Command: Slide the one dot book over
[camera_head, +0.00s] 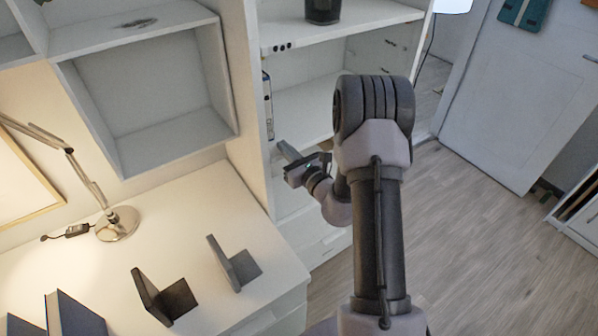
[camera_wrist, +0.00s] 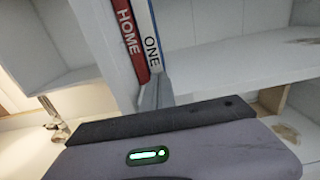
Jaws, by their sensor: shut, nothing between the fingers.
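The book marked ONE (camera_wrist: 149,45) has a pale spine with a blue end. It stands upright in the white shelf unit, directly right of the red HOME book (camera_wrist: 127,40) in the wrist view. In the head view only a thin book edge (camera_head: 268,105) shows by the shelf's left wall; I cannot tell which book it is. My gripper (camera_head: 285,149) is shut and empty, in front of the shelf opening below that edge. In the wrist view its grey fingers (camera_wrist: 155,94) point toward the foot of the ONE spine. Whether they touch it cannot be told.
The shelf floor (camera_head: 307,108) right of the books is clear. Two dark bookends (camera_head: 240,265) (camera_head: 165,300) and blue books (camera_head: 72,315) stand on the white desk. A lamp (camera_head: 117,224) stands at left. A black pot (camera_head: 322,10) sits on the upper shelf.

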